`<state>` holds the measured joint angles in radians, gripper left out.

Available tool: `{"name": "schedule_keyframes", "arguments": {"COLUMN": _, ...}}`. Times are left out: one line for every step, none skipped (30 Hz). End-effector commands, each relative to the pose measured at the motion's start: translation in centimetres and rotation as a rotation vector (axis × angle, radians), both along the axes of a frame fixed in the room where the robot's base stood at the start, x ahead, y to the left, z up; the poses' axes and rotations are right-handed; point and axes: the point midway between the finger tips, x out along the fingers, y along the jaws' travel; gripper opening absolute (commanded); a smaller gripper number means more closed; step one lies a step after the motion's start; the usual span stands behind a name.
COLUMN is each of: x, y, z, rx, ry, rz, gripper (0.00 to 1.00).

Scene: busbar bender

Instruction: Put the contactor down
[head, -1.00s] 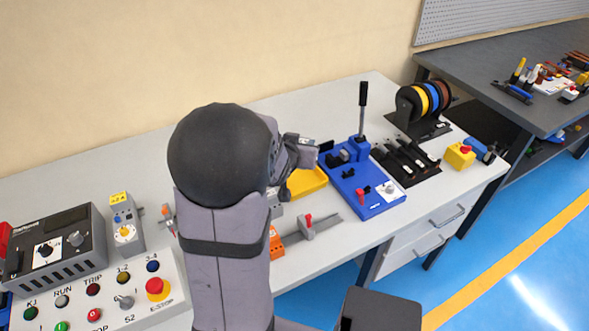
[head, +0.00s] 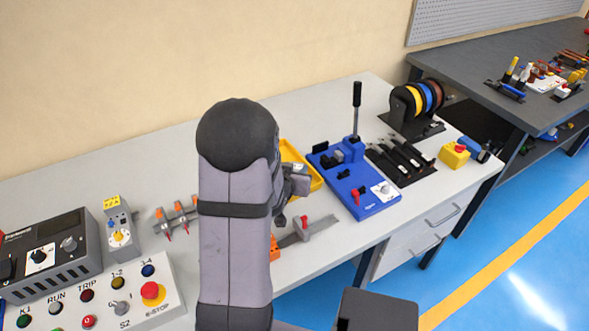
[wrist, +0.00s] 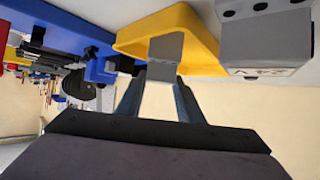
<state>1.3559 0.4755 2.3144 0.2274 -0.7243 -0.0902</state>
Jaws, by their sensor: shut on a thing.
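In the wrist view, my gripper (wrist: 160,92) is shut on a pale grey block, which I take to be the contactor (wrist: 165,50). The fingers sit on either side of its near end, and its far end overlaps the yellow tray (wrist: 190,22) in the picture. I cannot tell whether it touches the tray. In the head view, the yellow tray (head: 314,172) is partly behind my arm. The end of my gripper (head: 297,182) shows just right of the arm, and the contactor cannot be told apart there.
A grey labelled box (wrist: 265,45) stands close by on the right in the wrist view. A blue bending base (head: 362,188) with an upright lever is right of the tray. A rail (head: 308,231) lies in front. The control box (head: 120,300) is at the left. The bench (head: 95,195) is clear at the back left.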

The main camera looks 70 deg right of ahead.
Motion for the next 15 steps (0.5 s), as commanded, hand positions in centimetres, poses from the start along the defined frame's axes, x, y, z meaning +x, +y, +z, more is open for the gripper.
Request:
{"name": "schedule_keyframes", "arguments": {"x": 0.02, "y": -0.1, "z": 0.08, "rx": -0.005, "ry": 0.0, "rz": 0.0, "gripper": 0.02}}
{"name": "schedule_keyframes", "arguments": {"x": 0.02, "y": -0.11, "z": 0.08, "rx": -0.006, "ry": 0.0, "rz": 0.0, "gripper": 0.02}}
{"name": "schedule_keyframes", "arguments": {"x": 0.03, "y": -0.12, "z": 0.09, "rx": -0.006, "ry": 0.0, "rz": 0.0, "gripper": 0.02}}
{"name": "schedule_keyframes", "arguments": {"x": 0.03, "y": -0.12, "z": 0.11, "rx": -0.006, "ry": 0.0, "rz": 0.0, "gripper": 0.02}}
{"name": "schedule_keyframes", "arguments": {"x": 0.03, "y": -0.12, "z": 0.11, "rx": -0.006, "ry": 0.0, "rz": 0.0, "gripper": 0.02}}
{"name": "schedule_keyframes", "arguments": {"x": 0.03, "y": -0.12, "z": 0.11, "rx": -0.006, "ry": 0.0, "rz": 0.0, "gripper": 0.02}}
{"name": "schedule_keyframes", "arguments": {"x": 0.03, "y": -0.12, "z": 0.11, "rx": -0.006, "ry": 0.0, "rz": 0.0, "gripper": 0.02}}
{"name": "schedule_keyframes", "arguments": {"x": 0.03, "y": -0.11, "z": 0.09, "rx": -0.005, "ry": 0.0, "rz": 0.0, "gripper": 0.02}}
{"name": "schedule_keyframes", "arguments": {"x": 0.01, "y": -0.1, "z": 0.0, "rx": -0.005, "ry": 0.0, "rz": 0.0, "gripper": 0.02}}
{"name": "schedule_keyframes", "arguments": {"x": 0.01, "y": -0.11, "z": -0.09, "rx": -0.005, "ry": 0.0, "rz": 0.0, "gripper": 0.02}}
{"name": "schedule_keyframes", "arguments": {"x": 0.01, "y": -0.11, "z": -0.2, "rx": -0.005, "ry": 0.0, "rz": 0.0, "gripper": 0.02}}
{"name": "schedule_keyframes", "arguments": {"x": 0.01, "y": -0.11, "z": -0.34, "rx": -0.005, "ry": 0.0, "rz": 0.0, "gripper": 0.02}}
{"name": "schedule_keyframes", "arguments": {"x": 0.01, "y": -0.11, "z": -0.42, "rx": -0.005, "ry": 0.0, "rz": 0.0, "gripper": 0.02}}
{"name": "schedule_keyframes", "arguments": {"x": 0.0, "y": -0.04, "z": -0.39, "rx": -0.002, "ry": 0.0, "rz": 0.0, "gripper": 0.4}}
{"name": "schedule_keyframes", "arguments": {"x": 0.0, "y": -0.03, "z": -0.36, "rx": -0.002, "ry": 0.0, "rz": 0.0, "gripper": 0.5}}
